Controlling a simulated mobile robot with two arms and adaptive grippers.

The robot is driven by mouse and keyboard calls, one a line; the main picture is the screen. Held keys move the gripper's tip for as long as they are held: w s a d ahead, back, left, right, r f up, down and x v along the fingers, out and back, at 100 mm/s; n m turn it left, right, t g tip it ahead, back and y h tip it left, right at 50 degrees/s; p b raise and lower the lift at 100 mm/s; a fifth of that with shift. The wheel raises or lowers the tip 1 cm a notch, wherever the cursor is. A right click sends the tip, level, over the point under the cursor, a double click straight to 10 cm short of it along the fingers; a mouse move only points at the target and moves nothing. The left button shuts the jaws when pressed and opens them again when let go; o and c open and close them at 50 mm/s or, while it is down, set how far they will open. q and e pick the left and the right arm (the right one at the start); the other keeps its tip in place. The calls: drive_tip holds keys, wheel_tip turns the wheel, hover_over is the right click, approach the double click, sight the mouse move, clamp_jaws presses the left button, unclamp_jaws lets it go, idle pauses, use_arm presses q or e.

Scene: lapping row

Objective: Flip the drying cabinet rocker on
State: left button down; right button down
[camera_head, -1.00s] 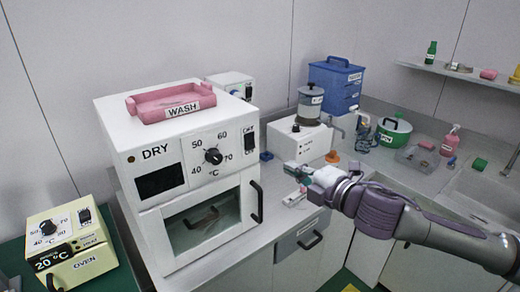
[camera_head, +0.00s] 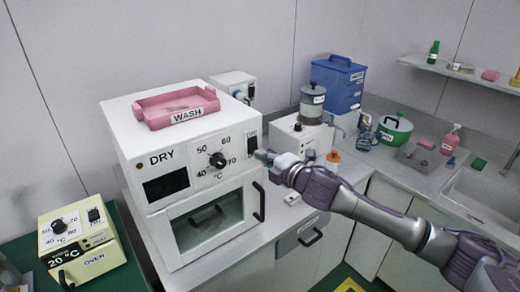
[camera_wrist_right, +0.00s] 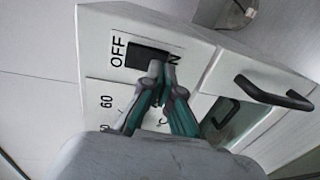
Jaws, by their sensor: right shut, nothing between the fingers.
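The white drying cabinet (camera_head: 125,150), marked DRY, stands on the counter. Its black rocker (camera_head: 252,146) is at the right end of the front panel. In the right wrist view the rocker (camera_wrist_right: 147,56) lies between the OFF label and a partly covered ON label. My right gripper (camera_head: 263,157) is shut and empty, with its fingertips (camera_wrist_right: 163,70) in front of the rocker's ON end. I cannot tell if they touch it or which way the rocker is tipped. My left gripper is not in view.
A pink WASH tray (camera_head: 148,118) sits on the cabinet. The cabinet's door handle (camera_head: 259,202) sticks out below the panel. A yellow oven (camera_head: 95,262) stands at the lower left. A white device with a grey jar (camera_head: 312,104) stands behind my right gripper.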

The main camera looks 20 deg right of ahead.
drive_tip(key=shift+w+a+f, duration=0.1)
drive_tip(key=shift+w+a, duration=0.15)
drive_tip(key=shift+w, duration=0.4)
